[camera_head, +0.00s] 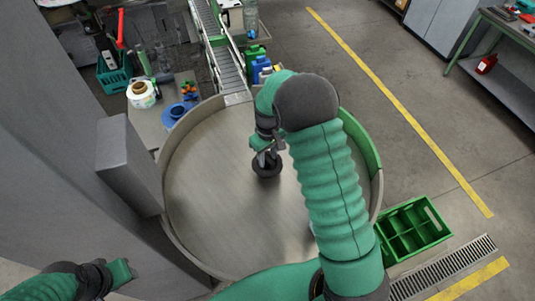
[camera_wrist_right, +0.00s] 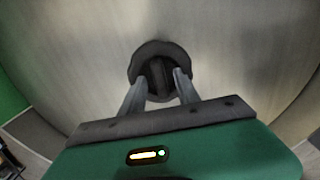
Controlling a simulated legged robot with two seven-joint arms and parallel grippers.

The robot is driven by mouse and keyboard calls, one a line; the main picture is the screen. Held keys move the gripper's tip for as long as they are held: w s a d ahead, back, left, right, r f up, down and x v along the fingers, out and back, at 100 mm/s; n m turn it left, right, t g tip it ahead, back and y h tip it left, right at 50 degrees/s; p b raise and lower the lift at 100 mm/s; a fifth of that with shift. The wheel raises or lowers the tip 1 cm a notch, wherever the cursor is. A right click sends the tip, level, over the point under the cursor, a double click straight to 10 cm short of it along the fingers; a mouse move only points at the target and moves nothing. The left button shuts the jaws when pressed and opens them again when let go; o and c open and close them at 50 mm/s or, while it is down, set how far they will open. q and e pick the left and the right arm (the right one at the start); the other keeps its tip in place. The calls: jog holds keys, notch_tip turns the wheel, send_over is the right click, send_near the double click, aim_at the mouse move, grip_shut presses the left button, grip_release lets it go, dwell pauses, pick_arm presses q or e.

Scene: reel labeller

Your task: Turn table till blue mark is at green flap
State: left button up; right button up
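The round grey turntable (camera_head: 215,205) fills the middle of the head view, with a raised rim around it. A black round knob with a raised bar (camera_head: 267,170) stands at its centre; the knob also shows in the right wrist view (camera_wrist_right: 158,75). My right gripper (camera_head: 266,152) is over the knob. Its fingers (camera_wrist_right: 160,82) are apart, one on each side of the bar, with narrow gaps visible. A green curved flap (camera_head: 360,145) stands at the right rim. I cannot make out a blue mark; my right arm hides part of the table. My left gripper (camera_head: 122,272) is at the lower left, its fingers unclear.
A roller conveyor (camera_head: 228,65) meets the table's far rim. A side bench (camera_head: 150,122) with tape rolls is at the upper left. A grey column (camera_head: 128,165) stands close to the left rim. A green divided crate (camera_head: 412,228) is on the floor at right.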

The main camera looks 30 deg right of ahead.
jog(key=shift+s+a+r, duration=0.1)
jog(key=shift+c, duration=1.1)
jog(key=shift+w, duration=0.2)
jog(key=c, duration=0.5)
jog(key=shift+d, duration=0.2)
grip_shut()
